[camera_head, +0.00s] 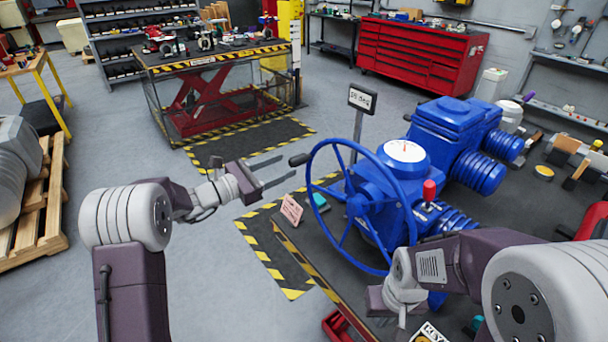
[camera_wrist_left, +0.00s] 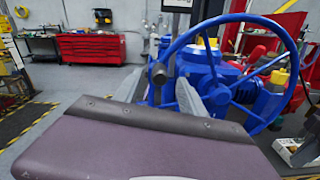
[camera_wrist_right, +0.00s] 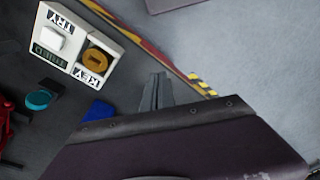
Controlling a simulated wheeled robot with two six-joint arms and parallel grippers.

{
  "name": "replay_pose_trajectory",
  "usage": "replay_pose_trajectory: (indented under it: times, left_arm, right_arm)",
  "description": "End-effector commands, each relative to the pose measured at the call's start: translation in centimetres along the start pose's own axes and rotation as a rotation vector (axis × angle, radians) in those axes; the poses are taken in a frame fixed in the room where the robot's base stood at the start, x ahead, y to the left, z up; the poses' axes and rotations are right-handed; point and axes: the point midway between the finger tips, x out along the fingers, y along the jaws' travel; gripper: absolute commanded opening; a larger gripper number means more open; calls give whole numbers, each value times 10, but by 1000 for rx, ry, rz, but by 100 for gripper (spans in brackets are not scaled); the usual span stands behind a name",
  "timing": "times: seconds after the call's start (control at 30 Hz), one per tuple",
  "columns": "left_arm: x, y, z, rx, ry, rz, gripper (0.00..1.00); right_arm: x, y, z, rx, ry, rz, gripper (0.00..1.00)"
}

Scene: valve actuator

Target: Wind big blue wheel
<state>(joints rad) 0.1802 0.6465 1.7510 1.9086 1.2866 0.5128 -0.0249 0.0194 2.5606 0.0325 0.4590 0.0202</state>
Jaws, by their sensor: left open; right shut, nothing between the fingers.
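The big blue wheel (camera_head: 357,206) is mounted upright on the near side of the blue valve actuator (camera_head: 400,190). A dark handle knob (camera_head: 299,160) sticks out from the wheel's rim at its upper left. My left gripper (camera_head: 289,166) is open and empty, its fingers pointing at the knob, with the tips just short of it or beside it. In the left wrist view the knob (camera_wrist_left: 158,73) appears between the finger tips, and the wheel (camera_wrist_left: 232,18) rises to the right. My right gripper (camera_wrist_right: 158,80) is shut and empty, pointing down low near the bench edge.
The actuator stands on a dark bench with a striped edge (camera_head: 310,264). A key box (camera_wrist_right: 80,45) and a teal button (camera_wrist_right: 39,99) lie below my right gripper. A pink card (camera_head: 291,209) and a sign (camera_head: 362,99) stand near the wheel.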

Motion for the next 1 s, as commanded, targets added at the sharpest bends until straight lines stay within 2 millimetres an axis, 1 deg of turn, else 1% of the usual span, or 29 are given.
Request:
replay_pose_trajectory:
  times: [0.03, 0.07, 0.17, 0.23, 0.33, 0.5, 0.6, 0.7, 0.83, 1.0]
  left_arm:
    - [-2, 1, -10, -9, 6, 6, 48]
    - [-4, 2, -12, -10, 8, 9, 48]
    - [-4, 4, -10, -8, 9, 11, 48]
    - [-1, 3, -9, -8, 9, 9, 48]
    - [14, 2, -7, -7, 9, 6, 48]
    - [51, 2, -7, -6, 10, 5, 48]
    - [69, 2, -8, -6, 10, 6, 48]
    - [80, 3, -9, -6, 10, 7, 48]
    - [86, 3, -10, -6, 11, 9, 48]
    - [87, 3, -10, -6, 11, 10, 48]
  right_arm:
    - [5, 0, 0, 0, 1, 0, 0]
    - [5, 0, 0, 0, 1, 0, 0]
    - [3, 0, 0, 0, 1, 0, 0]
    - [1, 0, 0, 0, 2, 0, 0]
    - [-4, 0, -1, 0, 2, 0, 0]
    - [-14, 0, -2, 0, 2, 0, 0]
    - [-18, 0, -2, 0, 1, 0, 0]
    - [-20, 0, -2, 0, 1, 0, 0]
    - [-21, 0, -2, 0, 1, 0, 0]
    - [-20, 0, -2, 0, 1, 0, 0]
